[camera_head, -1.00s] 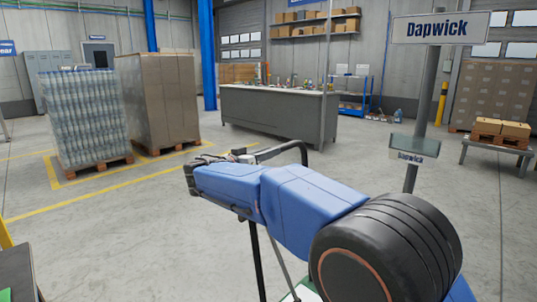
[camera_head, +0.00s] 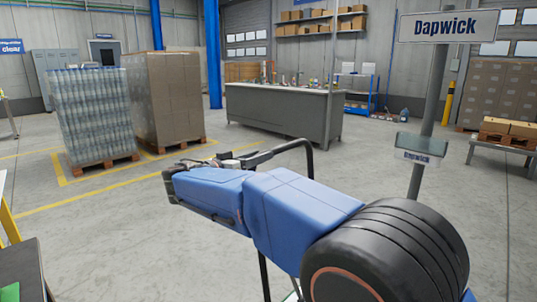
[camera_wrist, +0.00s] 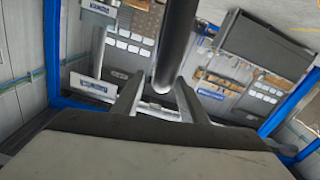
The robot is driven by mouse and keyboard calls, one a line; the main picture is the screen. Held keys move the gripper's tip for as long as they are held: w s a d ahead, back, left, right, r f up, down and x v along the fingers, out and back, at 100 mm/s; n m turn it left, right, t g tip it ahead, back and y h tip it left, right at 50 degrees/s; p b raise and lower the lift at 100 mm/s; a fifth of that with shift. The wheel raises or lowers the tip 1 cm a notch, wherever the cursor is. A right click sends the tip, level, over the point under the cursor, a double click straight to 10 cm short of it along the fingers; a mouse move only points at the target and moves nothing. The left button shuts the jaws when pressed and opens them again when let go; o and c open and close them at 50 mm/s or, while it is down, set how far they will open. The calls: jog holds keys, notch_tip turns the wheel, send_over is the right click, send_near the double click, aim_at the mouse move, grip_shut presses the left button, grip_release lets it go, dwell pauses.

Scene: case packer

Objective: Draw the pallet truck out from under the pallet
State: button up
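A black looped handle (camera_head: 308,150), which looks like the pallet truck's handle, rises behind my blue arm. Part of a dark upright shaft (camera_head: 265,280) shows below the arm. The truck's body and forks are out of view, so I cannot see which pallet they are under. My gripper (camera_wrist: 160,78) has its two fingers apart. A dark round bar (camera_wrist: 174,40) runs down between them in the wrist view; I cannot tell whether the fingers press on it. In the head view my arm mostly hides the gripper.
A pallet of wrapped bottles (camera_head: 95,115) and a pallet of brown cartons (camera_head: 165,100) stand at left by yellow floor lines. A grey counter (camera_head: 280,115) stands behind. A Dapwick sign post (camera_head: 428,110) stands close at right. Open floor lies between.

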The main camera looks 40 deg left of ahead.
jog(key=s+a, duration=0.1)
jog(key=s, duration=0.9)
jog(key=shift+a, duration=0.2)
